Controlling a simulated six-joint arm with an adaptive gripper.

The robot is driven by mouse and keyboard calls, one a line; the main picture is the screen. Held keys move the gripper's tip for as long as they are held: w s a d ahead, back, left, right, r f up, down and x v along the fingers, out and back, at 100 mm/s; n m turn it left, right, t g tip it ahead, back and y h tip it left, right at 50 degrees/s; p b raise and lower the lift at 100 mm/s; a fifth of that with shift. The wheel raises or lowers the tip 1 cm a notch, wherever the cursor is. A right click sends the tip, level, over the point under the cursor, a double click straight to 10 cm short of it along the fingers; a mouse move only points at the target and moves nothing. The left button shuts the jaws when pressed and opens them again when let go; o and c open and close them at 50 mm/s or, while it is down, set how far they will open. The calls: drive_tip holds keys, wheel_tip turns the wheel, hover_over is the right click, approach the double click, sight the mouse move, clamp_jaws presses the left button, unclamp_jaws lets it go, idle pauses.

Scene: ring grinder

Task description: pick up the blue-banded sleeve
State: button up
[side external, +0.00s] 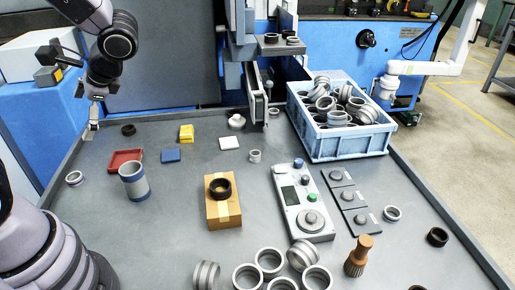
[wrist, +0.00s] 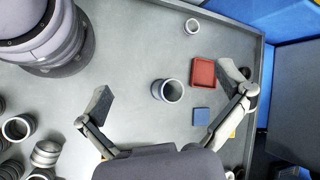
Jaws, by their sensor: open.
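The blue-banded sleeve (side external: 134,182) stands upright on the grey table, a grey hollow cylinder with a blue band near its bottom. In the wrist view the sleeve (wrist: 167,91) is seen from above, between my two spread fingers and well below them. My gripper (side external: 92,122) is open and empty. In the side view it hangs above the table, up and to the left of the sleeve. Both fingers of my gripper (wrist: 166,90) show in the wrist view, touching nothing.
A red tray (side external: 125,160) and a blue block (side external: 171,155) lie close to the sleeve. A small ring (side external: 75,178) lies to its left. A cardboard box (side external: 223,208) with a black ring stands to its right. A blue crate (side external: 345,148) of rings stands further back.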

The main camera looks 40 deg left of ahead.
drive_tip(key=w+a+f+m+g+y, duration=0.1)
drive_tip(key=w+a+f+m+y, duration=0.25)
drive_tip(key=f+y, duration=0.25)
drive_tip(key=m+t+y, duration=0.5)
drive_tip(key=m+t, duration=0.1)
drive_tip(key=m, duration=0.3)
hover_over(136, 183)
drive_tip(key=d, duration=0.1)
wheel_tip(136, 183, down, 12)
drive_tip(key=f+m+t, duration=0.1)
drive_tip(key=f+m, duration=0.1)
drive_tip(key=f+m+t, duration=0.2)
drive_tip(key=f, duration=0.1)
drive_tip(key=f+m+t+h, duration=0.1)
drive_tip(key=f+m+t, duration=0.1)
drive_tip(key=f, duration=0.1)
drive_tip(key=shift+s+d, duration=0.25)
drive_tip(key=shift+d, duration=0.05)
drive_tip(key=shift+a+f, duration=0.15)
drive_tip(key=shift+f, duration=0.1)
drive_tip(key=shift+w+a, duration=0.1)
drive_tip(key=shift+a, duration=0.25)
drive_tip(key=shift+x, duration=1.95)
drive_tip(key=shift+w, duration=0.15)
drive_tip(key=c, duration=1.3)
